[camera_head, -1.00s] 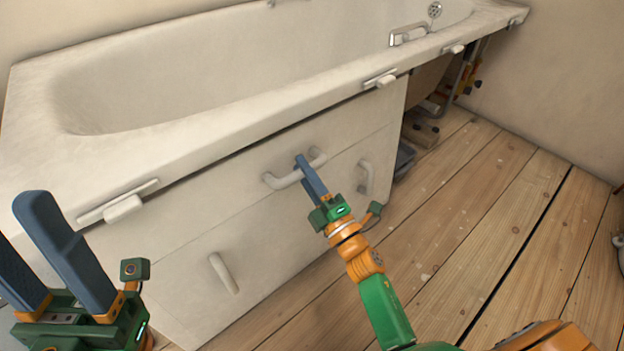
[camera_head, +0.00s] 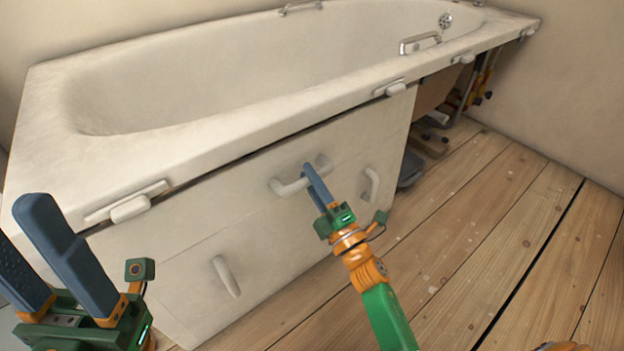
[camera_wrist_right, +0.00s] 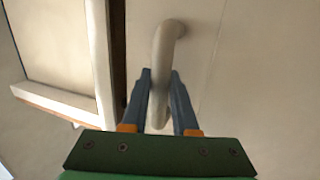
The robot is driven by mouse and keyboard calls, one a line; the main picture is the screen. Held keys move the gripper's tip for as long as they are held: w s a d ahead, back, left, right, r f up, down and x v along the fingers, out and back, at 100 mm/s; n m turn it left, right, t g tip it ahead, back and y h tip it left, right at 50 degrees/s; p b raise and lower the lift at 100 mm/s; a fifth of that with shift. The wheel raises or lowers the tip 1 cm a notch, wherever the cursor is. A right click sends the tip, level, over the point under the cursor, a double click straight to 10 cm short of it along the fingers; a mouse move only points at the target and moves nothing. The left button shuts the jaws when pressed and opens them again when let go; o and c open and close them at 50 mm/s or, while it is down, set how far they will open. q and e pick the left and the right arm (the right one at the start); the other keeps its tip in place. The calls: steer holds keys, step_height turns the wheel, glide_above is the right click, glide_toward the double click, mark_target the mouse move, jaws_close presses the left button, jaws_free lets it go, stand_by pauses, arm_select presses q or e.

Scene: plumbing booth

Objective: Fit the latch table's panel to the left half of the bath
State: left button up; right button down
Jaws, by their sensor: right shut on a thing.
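The white panel (camera_head: 250,240) stands upright under the left half of the bath (camera_head: 250,115), with a dark gap along the bath rim above it. It has a horizontal handle near the top and two upright handles lower down. My right gripper (camera_head: 312,178) is shut on the top handle (camera_head: 284,187); in the right wrist view the handle (camera_wrist_right: 163,60) runs between the blue fingers (camera_wrist_right: 160,95). My left gripper (camera_head: 48,258) is open and empty at the lower left, apart from the panel. White latches (camera_head: 130,207) and (camera_head: 390,89) sit on the bath rim above the panel.
The right half under the bath is open, with pipes and fittings (camera_head: 480,85) and a dark object (camera_head: 410,168) on the floor. More latches (camera_head: 463,59) line the rim there.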

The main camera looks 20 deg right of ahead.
steer(key=shift+w+a+r, duration=0.1)
steer(key=shift+w+r, duration=0.05)
steer(key=c, duration=0.6)
jaws_free()
steer(key=shift+f, duration=0.3)
steer(key=p+v, duration=0.1)
steer(key=v, duration=0.6)
steer(key=shift+r, duration=0.2)
